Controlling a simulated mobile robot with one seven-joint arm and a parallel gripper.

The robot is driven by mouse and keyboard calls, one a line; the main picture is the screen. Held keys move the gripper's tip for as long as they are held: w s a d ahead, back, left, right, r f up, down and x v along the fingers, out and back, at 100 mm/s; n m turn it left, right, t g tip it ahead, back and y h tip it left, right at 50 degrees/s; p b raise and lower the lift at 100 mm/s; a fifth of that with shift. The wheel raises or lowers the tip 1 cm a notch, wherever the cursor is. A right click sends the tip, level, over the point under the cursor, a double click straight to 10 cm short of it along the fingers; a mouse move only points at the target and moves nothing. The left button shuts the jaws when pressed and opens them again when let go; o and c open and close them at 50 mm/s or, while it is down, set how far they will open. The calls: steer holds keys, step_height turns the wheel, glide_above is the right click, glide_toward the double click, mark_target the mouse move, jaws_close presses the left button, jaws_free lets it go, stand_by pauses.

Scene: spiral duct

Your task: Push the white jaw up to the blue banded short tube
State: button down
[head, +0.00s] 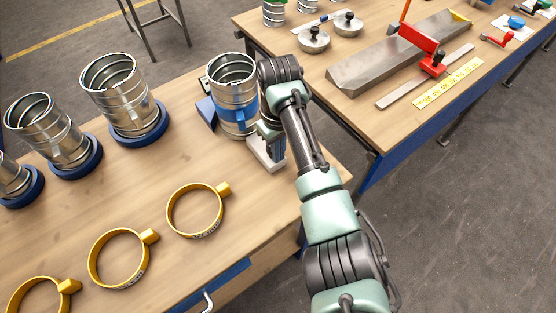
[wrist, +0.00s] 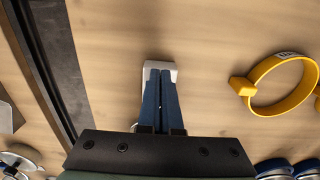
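The blue banded short tube (head: 233,92) stands upright on the near table in the head view, a metal tube with a blue band. A blue jaw (head: 206,112) is at its left side. The white jaw (head: 268,158) sits low on the table at its right side. Whether the white jaw touches the tube is hidden by my arm. My gripper (head: 266,132) points down at the white jaw, close beside the tube. In the wrist view its blue fingers (wrist: 160,78) are together, with the white jaw (wrist: 160,66) showing around their tips. The tube is not visible there.
Several yellow ring clamps (head: 196,210) lie along the table's front, and one shows in the wrist view (wrist: 282,84). Metal tubes in blue bases (head: 122,98) stand to the left. A second table (head: 350,65) with tools is beyond a gap at right.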

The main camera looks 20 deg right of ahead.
steer(key=shift+w+a+f+b, duration=0.1)
steer(key=shift+w+a+b, duration=0.2)
steer(key=shift+w+b, duration=0.45)
steer(key=shift+w+a+b, duration=0.25)
steer(key=shift+w+b, duration=0.45)
steer(key=shift+r+p, duration=0.2)
steer(key=shift+p, duration=0.1)
steer(key=shift+s+d+p, duration=0.1)
steer(key=shift+s+p, duration=0.05)
steer(key=shift+p, duration=0.15)
steer(key=shift+s+d+p, duration=0.2)
steer(key=shift+s+p, duration=0.3)
steer(key=shift+p, duration=0.15)
steer(key=shift+s+d+p, duration=0.15)
steer(key=shift+s+p, duration=0.35)
steer(key=shift+p, duration=0.1)
steer(key=shift+f, duration=0.1)
step_height(320, 180, up, 9)
steer(key=p, duration=0.9)
